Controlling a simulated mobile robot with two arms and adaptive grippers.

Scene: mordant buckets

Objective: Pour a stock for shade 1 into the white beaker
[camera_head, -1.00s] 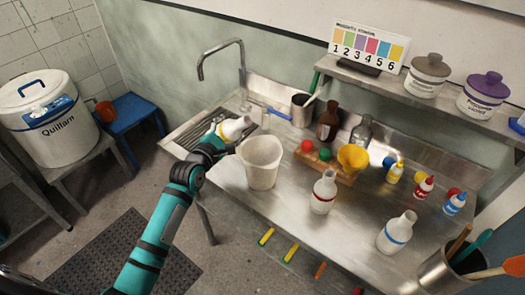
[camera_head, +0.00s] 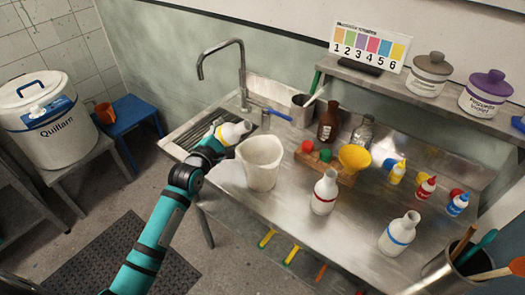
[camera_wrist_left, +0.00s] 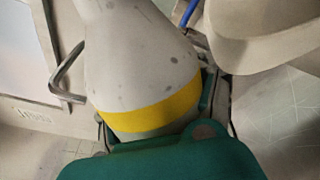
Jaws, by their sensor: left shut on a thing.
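My left gripper (camera_head: 213,141) is shut on a white bottle with a yellow band (camera_head: 234,131). The bottle is tilted, its neck pointing right, over the drainboard end of the counter. In the left wrist view the bottle (camera_wrist_left: 140,65) fills the middle, its yellow band between the fingers. The white beaker (camera_head: 260,165) stands upright on the counter just right of the bottle; its rim also shows in the left wrist view (camera_wrist_left: 270,35). A shade card (camera_head: 369,46) numbered 1 to 6 stands on the shelf. My right gripper is not in view.
A faucet (camera_head: 241,72) rises behind the drainboard. A wooden rack (camera_head: 342,174) holds a yellow funnel (camera_head: 355,157) and coloured stoppers. Small dropper bottles (camera_head: 425,188) and a metal utensil pot (camera_head: 455,270) are at the right.

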